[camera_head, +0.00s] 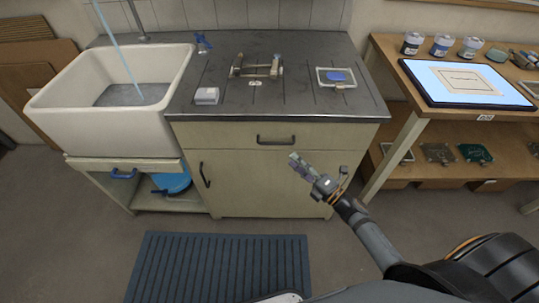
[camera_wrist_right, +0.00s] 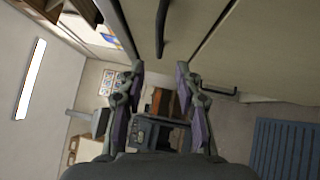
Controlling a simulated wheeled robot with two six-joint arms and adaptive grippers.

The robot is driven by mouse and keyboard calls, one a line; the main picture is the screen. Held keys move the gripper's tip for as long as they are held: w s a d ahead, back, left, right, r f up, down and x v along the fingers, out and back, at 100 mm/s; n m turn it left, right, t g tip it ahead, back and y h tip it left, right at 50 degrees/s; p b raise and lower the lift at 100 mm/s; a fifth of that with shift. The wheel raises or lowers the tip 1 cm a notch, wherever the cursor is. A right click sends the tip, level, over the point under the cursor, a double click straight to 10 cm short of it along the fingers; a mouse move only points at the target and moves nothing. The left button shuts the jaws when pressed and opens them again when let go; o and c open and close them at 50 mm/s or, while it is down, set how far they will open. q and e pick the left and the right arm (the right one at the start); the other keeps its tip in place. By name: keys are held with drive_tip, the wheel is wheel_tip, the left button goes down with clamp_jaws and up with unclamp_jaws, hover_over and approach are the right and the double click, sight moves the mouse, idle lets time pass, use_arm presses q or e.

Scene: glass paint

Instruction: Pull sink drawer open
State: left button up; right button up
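The cabinet beside the sink has a shut cream drawer (camera_head: 225,134) under its dark worktop. The drawer's dark bar handle (camera_head: 275,140) is at its middle; it also shows in the right wrist view (camera_wrist_right: 162,35), beyond and between my fingertips. My right gripper (camera_head: 318,165) is open and empty, in front of the cabinet door, below and right of the drawer handle and apart from it. Its two spread fingers show in the right wrist view (camera_wrist_right: 160,68). My left gripper is not in view.
The door below has an upright dark handle (camera_head: 205,175). A white sink (camera_head: 110,125) stands left, above a blue handle (camera_head: 124,174) and blue basin (camera_head: 172,183). A wooden bench (camera_head: 395,145) stands right. A blue mat (camera_head: 220,265) lies on the floor in front.

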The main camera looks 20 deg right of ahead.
sight(275, 143)
drive_tip(key=p+x, duration=0.1)
drive_tip(key=x, duration=0.8)
drive_tip(key=shift+w+a+r, duration=0.1)
drive_tip(key=shift+w+a, duration=0.05)
drive_tip(key=shift+w, duration=0.4)
drive_tip(key=shift+a, duration=0.1)
drive_tip(key=shift+c, duration=0.2)
clamp_jaws()
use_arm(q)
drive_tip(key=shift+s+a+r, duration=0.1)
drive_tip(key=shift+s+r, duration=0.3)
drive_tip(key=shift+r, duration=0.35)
